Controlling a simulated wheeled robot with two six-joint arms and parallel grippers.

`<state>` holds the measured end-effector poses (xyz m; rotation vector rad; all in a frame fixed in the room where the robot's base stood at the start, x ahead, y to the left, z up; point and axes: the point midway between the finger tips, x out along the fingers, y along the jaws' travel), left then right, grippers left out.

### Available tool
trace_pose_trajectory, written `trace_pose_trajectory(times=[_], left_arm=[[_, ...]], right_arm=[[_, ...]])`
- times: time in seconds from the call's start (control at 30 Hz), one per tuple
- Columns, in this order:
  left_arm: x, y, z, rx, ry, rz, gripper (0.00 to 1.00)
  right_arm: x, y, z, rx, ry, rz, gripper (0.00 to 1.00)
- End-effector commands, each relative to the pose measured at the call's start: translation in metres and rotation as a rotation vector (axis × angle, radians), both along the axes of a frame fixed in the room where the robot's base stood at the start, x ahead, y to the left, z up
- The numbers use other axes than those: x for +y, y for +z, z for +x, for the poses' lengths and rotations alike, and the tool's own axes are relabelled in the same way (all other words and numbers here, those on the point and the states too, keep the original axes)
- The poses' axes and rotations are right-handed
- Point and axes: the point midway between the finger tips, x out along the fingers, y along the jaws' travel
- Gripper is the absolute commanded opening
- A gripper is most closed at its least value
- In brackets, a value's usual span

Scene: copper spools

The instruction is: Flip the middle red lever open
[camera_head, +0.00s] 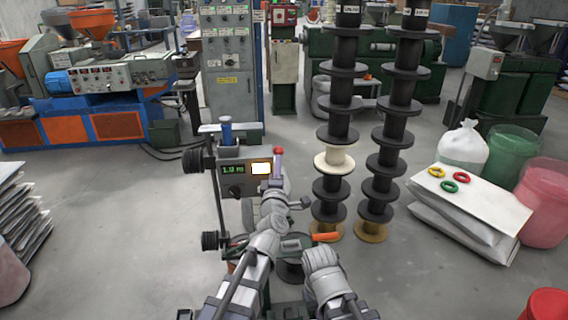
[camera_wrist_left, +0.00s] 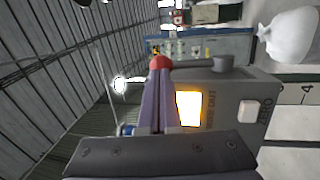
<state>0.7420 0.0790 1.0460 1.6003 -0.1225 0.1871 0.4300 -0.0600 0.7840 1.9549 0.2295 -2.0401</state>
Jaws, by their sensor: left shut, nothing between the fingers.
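A red ball knob (camera_head: 278,152) shows at the front of the grey winding machine (camera_head: 232,192), beside its lit white panel. In the left wrist view the red knob (camera_wrist_left: 160,62) sits right at the tips of my left gripper (camera_wrist_left: 158,78). The fingers are together with nothing between them; I cannot tell whether they touch the knob. The knob's shaft is hidden behind the fingers. In the head view my left gripper (camera_head: 279,166) points up at the machine, just below the knob. My right arm shows at the bottom centre, but its gripper is not visible.
A grey stub (camera_wrist_left: 225,63) stands beside the knob. An orange handle-like part (camera_head: 325,237) lies low on the machine's right. Stacks of black spools (camera_head: 383,185) stand close on the right. White sacks (camera_head: 462,222) with coloured rings lie farther right.

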Motion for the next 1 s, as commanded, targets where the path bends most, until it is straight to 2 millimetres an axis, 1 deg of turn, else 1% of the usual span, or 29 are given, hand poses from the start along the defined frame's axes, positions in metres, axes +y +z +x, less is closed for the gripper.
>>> trace_pose_trajectory(times=[0.5,0.7,1.0], left_arm=[[0.004,0.016,0.021,0.0,0.001,0.0,0.0],[0.006,0.019,0.028,0.0,0.001,0.0,0.0],[0.007,0.021,0.033,-0.001,0.002,0.001,0.0]], right_arm=[[0.0,0.016,0.0,0.0,0.0,0.0,0.0],[0.0,0.019,0.0,0.0,0.0,0.0,0.0],[0.0,0.021,0.0,0.0,0.0,0.0,0.0]])
